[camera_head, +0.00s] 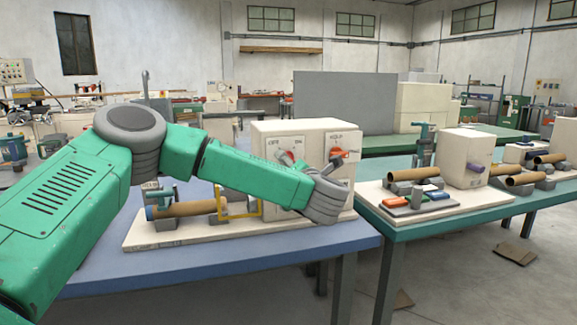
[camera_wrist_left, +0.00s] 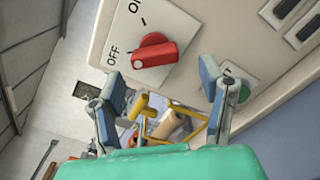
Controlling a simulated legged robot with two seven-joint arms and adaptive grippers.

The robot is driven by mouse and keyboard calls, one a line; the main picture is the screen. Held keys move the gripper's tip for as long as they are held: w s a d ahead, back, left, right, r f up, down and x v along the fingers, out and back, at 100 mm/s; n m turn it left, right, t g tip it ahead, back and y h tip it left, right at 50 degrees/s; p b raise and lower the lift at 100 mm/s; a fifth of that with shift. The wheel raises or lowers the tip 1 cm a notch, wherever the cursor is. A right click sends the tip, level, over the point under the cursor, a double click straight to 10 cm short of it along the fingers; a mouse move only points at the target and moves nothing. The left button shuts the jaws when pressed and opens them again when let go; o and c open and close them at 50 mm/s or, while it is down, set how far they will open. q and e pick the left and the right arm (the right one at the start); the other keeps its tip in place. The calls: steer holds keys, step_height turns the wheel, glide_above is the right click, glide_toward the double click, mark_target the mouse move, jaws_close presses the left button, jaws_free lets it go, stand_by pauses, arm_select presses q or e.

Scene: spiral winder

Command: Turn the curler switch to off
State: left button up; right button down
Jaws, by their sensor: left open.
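A pale machine box (camera_head: 262,135) stands on the blue table, with an OFF/ON switch plate and red knob (camera_head: 287,158) on its front. A second red knob (camera_head: 338,154) sits on a plate at the right. My left arm crosses in front of the box, and its gripper (camera_head: 337,172) is near the second knob, partly hidden by the wrist. In the left wrist view a red knob (camera_wrist_left: 154,50) on an OFF/ON plate lies just beyond the open, empty fingers (camera_wrist_left: 160,78). Its white mark is at the lower left, towards the OFF side. I cannot tell contact. My right gripper is out of view.
A cardboard tube (camera_head: 188,209) and yellow bracket (camera_head: 252,208) are beside the box on its pale base. A green table (camera_head: 440,222) at the right carries another box (camera_head: 463,150) and more tubes. A grey panel (camera_head: 345,100) stands behind.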

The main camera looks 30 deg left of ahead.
arm_select(q)
steer(key=v, duration=0.8)
steer(key=shift+s+d, duration=0.2)
steer(key=shift+f, duration=0.1)
steer(key=s+d+f+m+t+h, duration=0.2)
steer(key=d+f+m+h, duration=0.35)
steer(key=f+m, duration=0.35)
steer(key=s+d+f+m+t+h, duration=0.1)
steer(key=s+d+f+m+h, duration=0.1)
steer(key=d+f+m+h, duration=0.55)
steer(key=s+d+f+m+g+p, duration=0.1)
steer(key=s+f+m, duration=0.2)
steer(key=f, duration=0.3)
steer(key=s+d+f+m+g, duration=0.1)
steer(key=s+f+m+g, duration=0.1)
steer(key=s+f+m, duration=0.35)
steer(key=s+a+f+m+g+h, duration=0.2)
steer(key=s+f+m+g, duration=0.4)
steer(key=s+f, duration=0.65)
steer(key=s+a+m+g, duration=0.2)
steer(key=s+a, duration=0.1)
steer(key=s, duration=0.4)
steer(key=s+a+m+g+y, duration=0.1)
steer(key=s+a+m+g, duration=0.2)
steer(key=s, duration=0.5)
steer(key=shift+s+a+f+m+p, duration=0.3)
steer(key=shift+a+f+p, duration=0.1)
steer(key=shift+a+p, duration=0.1)
